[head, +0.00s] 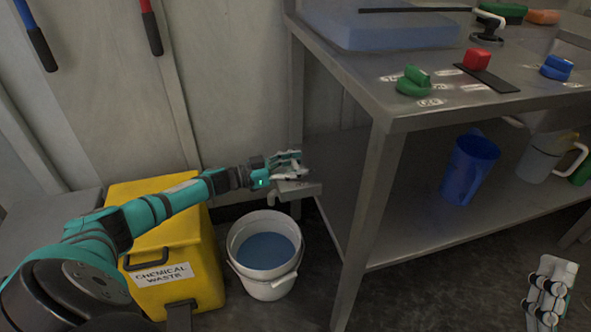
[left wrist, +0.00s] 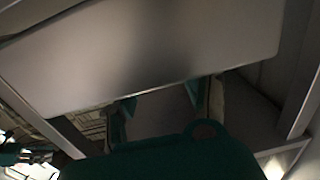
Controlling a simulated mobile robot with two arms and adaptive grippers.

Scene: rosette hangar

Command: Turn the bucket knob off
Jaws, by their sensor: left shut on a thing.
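My left gripper (head: 287,166) reaches in from the left, beside a grey metal fixture (head: 297,190) at the table's left leg. It is shut on what seems to be the bucket knob, which its fingers hide. In the left wrist view the two fingers (left wrist: 168,102) show apart under a large grey panel (left wrist: 150,50); no knob can be made out there. A white bucket (head: 268,288) with blue liquid stands on the floor just below the fixture. My right gripper (head: 548,290) is at the lower right, away from all this; its jaw opening is unclear.
A yellow chemical waste bin (head: 205,262) stands left of the bucket, under my left arm. On the metal table (head: 440,118) are a green knob (head: 413,82), a red knob (head: 477,59) and a blue knob (head: 556,67). A blue jug (head: 470,168) stands on the lower shelf.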

